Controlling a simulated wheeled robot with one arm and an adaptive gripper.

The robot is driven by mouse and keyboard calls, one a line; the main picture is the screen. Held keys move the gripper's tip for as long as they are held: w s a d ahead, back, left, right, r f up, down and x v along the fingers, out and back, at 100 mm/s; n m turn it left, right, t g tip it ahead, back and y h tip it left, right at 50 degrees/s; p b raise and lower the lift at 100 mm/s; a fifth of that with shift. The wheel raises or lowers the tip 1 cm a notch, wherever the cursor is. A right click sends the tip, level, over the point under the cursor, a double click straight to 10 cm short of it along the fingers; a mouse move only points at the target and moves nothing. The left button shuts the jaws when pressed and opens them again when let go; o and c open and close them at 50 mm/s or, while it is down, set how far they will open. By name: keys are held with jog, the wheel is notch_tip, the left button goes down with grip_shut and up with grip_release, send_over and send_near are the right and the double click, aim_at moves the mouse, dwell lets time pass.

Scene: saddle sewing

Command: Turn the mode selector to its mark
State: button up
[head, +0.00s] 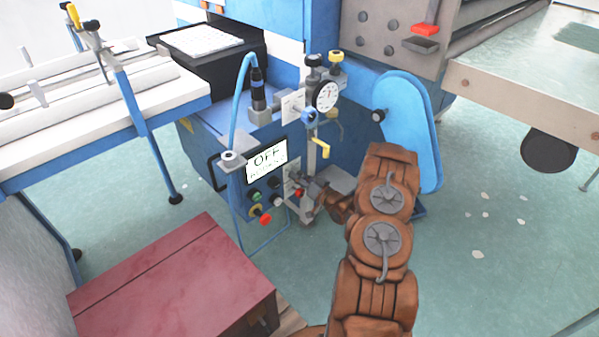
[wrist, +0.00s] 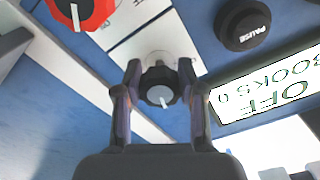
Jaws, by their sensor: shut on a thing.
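The mode selector (wrist: 159,94) is a dark knob with a grey cap and a short white pointer line, on the blue panel in the wrist view. The pointer line aims toward the bottom of that view, slightly right. My gripper (wrist: 160,70) is shut on the knob, with one finger on each side. A white label plate (wrist: 152,22) lies behind the knob; which mark the pointer meets cannot be told. In the head view my gripper (head: 312,190) is at the panel, right of the display, and the selector is not clearly visible there.
The display (wrist: 268,95) reads OFF; it also shows in the head view (head: 267,159). A black PAUSE button (wrist: 242,25) and a red knob (wrist: 82,12) sit near the selector. A pressure gauge (head: 326,96) stands above my gripper. A dark red box (head: 175,285) is at lower left.

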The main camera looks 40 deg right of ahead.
jog(key=m+p, duration=0.1)
jog(key=m, duration=0.2)
jog(key=shift+a+m, duration=0.15)
jog(key=shift+m, duration=0.15)
jog(key=m+p, duration=0.1)
jog(key=m, duration=0.4)
jog(key=shift+r+p, duration=0.15)
jog(key=shift+p, duration=0.15)
jog(key=o, duration=1.2)
jog(key=shift+c, duration=0.2)
jog(key=s+d, duration=0.1)
jog(key=s, duration=1.1)
jog(key=shift+d, duration=0.4)
